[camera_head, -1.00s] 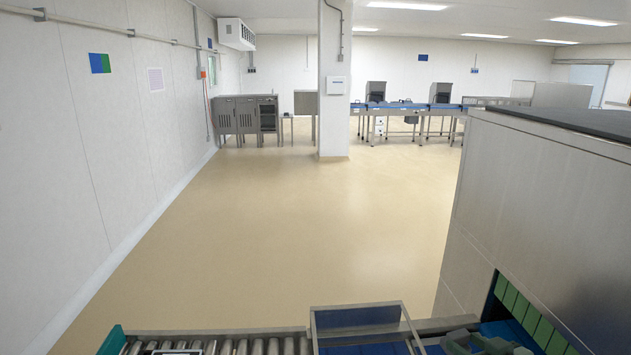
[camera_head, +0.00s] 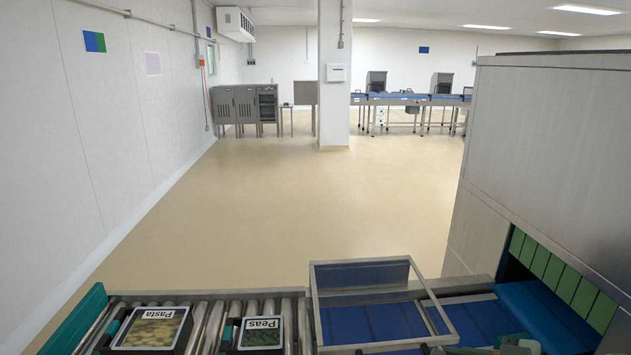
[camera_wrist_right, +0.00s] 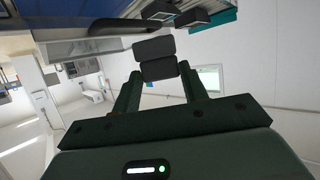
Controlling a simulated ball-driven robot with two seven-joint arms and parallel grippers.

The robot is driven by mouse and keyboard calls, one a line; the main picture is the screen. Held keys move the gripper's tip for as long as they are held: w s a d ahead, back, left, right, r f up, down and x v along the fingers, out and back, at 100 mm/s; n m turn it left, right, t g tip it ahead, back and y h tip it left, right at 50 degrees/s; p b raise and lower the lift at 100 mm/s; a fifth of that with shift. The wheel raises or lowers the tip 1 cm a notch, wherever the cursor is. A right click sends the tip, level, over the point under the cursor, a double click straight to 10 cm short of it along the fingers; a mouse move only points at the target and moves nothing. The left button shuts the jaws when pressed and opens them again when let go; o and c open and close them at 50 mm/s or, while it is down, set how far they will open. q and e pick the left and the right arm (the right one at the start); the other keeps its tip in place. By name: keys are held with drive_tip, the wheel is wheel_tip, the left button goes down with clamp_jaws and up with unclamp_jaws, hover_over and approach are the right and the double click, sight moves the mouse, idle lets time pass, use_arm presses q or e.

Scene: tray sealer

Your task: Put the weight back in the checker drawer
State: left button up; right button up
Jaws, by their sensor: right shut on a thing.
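In the right wrist view my right gripper (camera_wrist_right: 156,72) is shut, with dark grey block shapes (camera_wrist_right: 153,47) at its fingertips. The two shapes lie close together, one beyond the other. I cannot tell for sure whether they are the weight or partly finger pads. In the head view only a bit of my right arm (camera_head: 515,344) shows at the bottom edge, right of the clear-topped frame. My left gripper is in neither view. I cannot make out the checker drawer in either view.
A roller conveyor (camera_head: 207,325) carries a Pasta tray (camera_head: 152,328) and a Peas tray (camera_head: 261,334). A metal-framed guard (camera_head: 313,300) stands over the blue belt (camera_head: 478,318). The big steel machine (camera_head: 560,140) with green curtain strips (camera_head: 555,272) blocks the right. The floor beyond is clear.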

wheel_tip(320, 180, down, 3)
drive_tip(key=shift+d+r+b, duration=0.15)
drive_tip(key=shift+r+b, duration=0.05)
drive_tip(key=shift+b, duration=0.35)
drive_tip(key=shift+s, duration=0.15)
idle(0.4)
